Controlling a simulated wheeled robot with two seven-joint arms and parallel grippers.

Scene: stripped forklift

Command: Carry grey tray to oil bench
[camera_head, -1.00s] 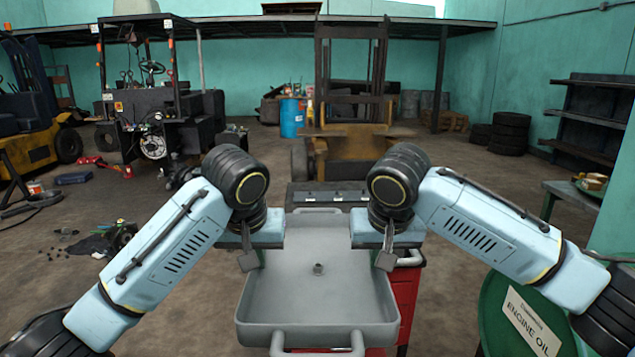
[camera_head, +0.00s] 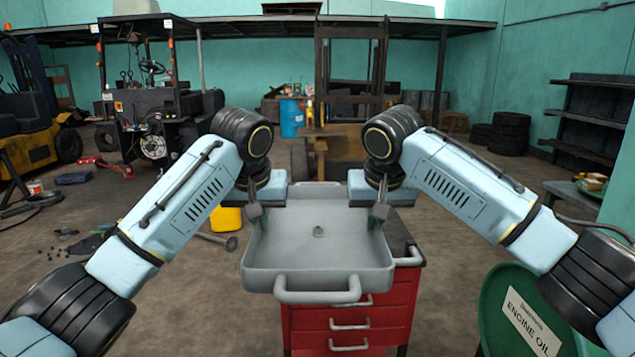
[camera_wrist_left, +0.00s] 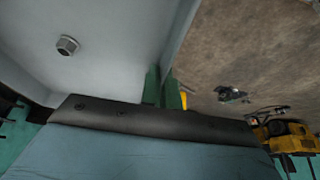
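The grey tray (camera_head: 318,258) is in the middle of the head view, roughly level, over the red tool cabinet. A small grey nut (camera_head: 318,231) lies in it and also shows in the left wrist view (camera_wrist_left: 67,45). My left gripper (camera_head: 254,212) is shut on the tray's left wall; the left wrist view shows its green fingers (camera_wrist_left: 166,92) on either side of that wall. My right gripper (camera_head: 381,212) is at the right wall and appears shut on it. I cannot tell which surface is the oil bench.
The red tool cabinet (camera_head: 345,325) stands below the tray. A green drum labelled engine oil (camera_head: 528,315) is at the front right. A small bench (camera_head: 570,190) with items stands at the right wall. A yellow bucket (camera_head: 226,218) is left of the cabinet.

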